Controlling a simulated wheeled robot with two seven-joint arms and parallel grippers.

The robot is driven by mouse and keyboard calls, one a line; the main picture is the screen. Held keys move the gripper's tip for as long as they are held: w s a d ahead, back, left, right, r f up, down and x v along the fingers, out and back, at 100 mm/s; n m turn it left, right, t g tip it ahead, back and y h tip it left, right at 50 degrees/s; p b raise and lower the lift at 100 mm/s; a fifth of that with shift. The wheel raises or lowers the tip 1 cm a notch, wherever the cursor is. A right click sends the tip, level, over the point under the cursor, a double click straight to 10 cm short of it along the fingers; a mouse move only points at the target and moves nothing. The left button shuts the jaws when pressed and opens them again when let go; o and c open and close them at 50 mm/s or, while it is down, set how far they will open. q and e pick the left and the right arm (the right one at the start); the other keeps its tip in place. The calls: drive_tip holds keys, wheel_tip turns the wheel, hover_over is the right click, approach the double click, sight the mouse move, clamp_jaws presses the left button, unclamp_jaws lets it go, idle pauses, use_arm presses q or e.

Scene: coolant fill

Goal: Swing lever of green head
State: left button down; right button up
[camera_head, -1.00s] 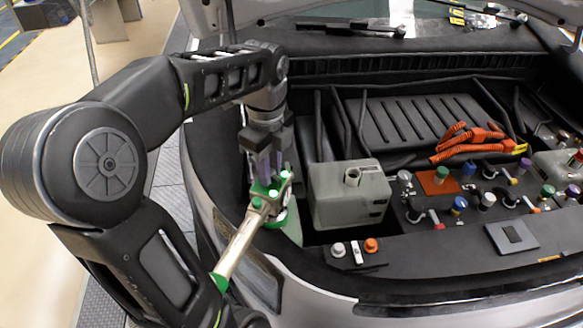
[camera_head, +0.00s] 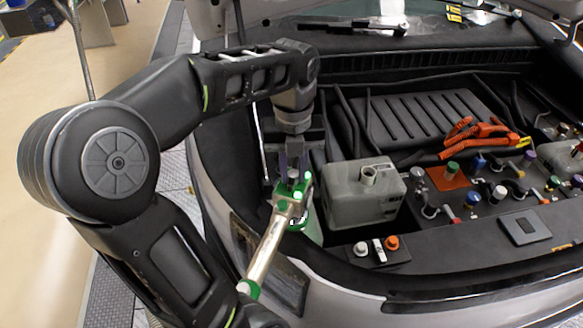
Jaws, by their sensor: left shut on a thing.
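The green head (camera_head: 299,219) sits at the front left of the open engine bay, left of a grey tank. A pale metal bar (camera_head: 264,252) runs from its top down toward the lower left, with a green band near its lower end. My left gripper (camera_head: 293,176) points down onto the top of the green head. Its fingers are shut on the lever there, and they largely hide it. My right gripper is out of view.
The grey tank (camera_head: 361,193) stands close on the right. Beyond it is a dark panel with several coloured knobs and an orange cable bundle (camera_head: 485,137). A small block with an orange cap (camera_head: 391,243) lies in front of the tank.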

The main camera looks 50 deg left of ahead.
sight(293, 172)
use_arm(q)
drive_tip(key=shift+m, duration=0.9)
drive_tip(key=c, duration=1.2)
unclamp_jaws()
drive_tip(key=shift+r, duration=0.1)
drive_tip(key=shift+r, duration=0.25)
wheel_tip(293, 172, up, 2)
drive_tip(key=shift+r, duration=0.15)
wheel_tip(293, 172, up, 5)
drive_tip(key=p, duration=0.3)
drive_tip(key=shift+p, duration=0.35)
